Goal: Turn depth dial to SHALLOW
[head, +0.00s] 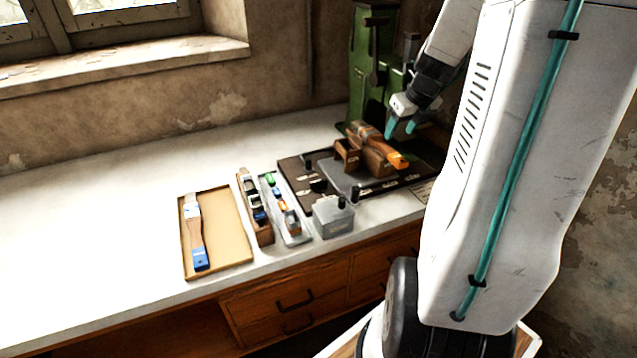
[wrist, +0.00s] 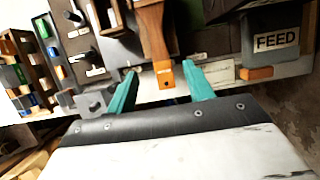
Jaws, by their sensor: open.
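A dark panel (head: 297,172) with black knobs and small pale labels lies on the bench, and I cannot read which one is the depth dial. One black knob (head: 318,185) is on its left part; in the wrist view a black knob (wrist: 82,57) sits beside white labels. My gripper (head: 400,132) is open, its teal fingers pointing down near the green press (head: 366,70), right of the knobs. In the wrist view the open fingers (wrist: 160,69) appear either side of an orange-tipped wooden piece (wrist: 152,32); I cannot tell whether they touch it.
A grey box (head: 333,218) stands at the panel's front. Left of it are two narrow racks (head: 265,234) of small coloured pieces and a tan tray (head: 231,240) holding a blue-ended wooden tool (head: 196,230). A FEED label (wrist: 277,41) shows in the wrist view. The bench's left side is clear.

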